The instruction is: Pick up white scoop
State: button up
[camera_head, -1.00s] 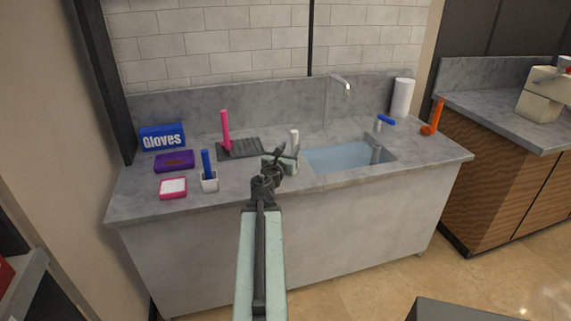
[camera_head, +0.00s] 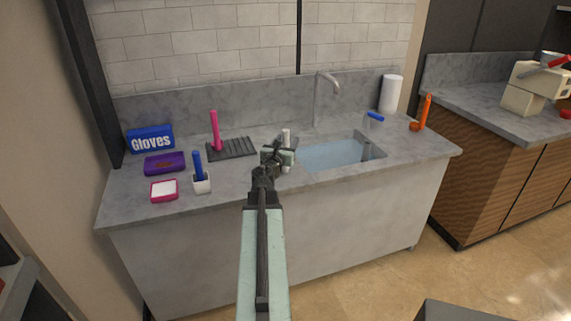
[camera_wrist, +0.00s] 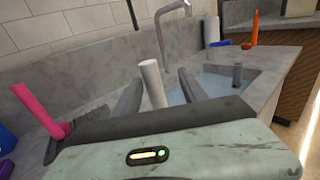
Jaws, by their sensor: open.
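The white scoop (camera_head: 286,134) stands on the counter just left of the sink. Only its upright white handle shows clearly; its lower part is hidden behind my gripper (camera_head: 277,152) in the head view. In the wrist view the white handle (camera_wrist: 153,84) rises between the two dark fingers of my gripper (camera_wrist: 160,78). The fingers are spread, with a finger on either side of the handle. I cannot tell whether either finger touches it.
A blue-handled scoop (camera_head: 198,168), gloves box (camera_head: 150,139) and purple tray (camera_head: 165,163) are further left. The sink (camera_head: 340,152) and faucet (camera_head: 328,82) are right. An orange tool (camera_head: 422,112) stands beyond.

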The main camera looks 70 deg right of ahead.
aim_at(285, 138)
jog(key=d, duration=0.1)
jog(key=w+d, duration=0.1)
jog(key=d, duration=0.1)
jog(key=shift+d, duration=0.15)
jog(key=shift+w+r, duration=0.1)
jog(key=shift+w, duration=0.1)
jog(key=shift+c, duration=0.5)
grip_shut()
dwell(0.5)
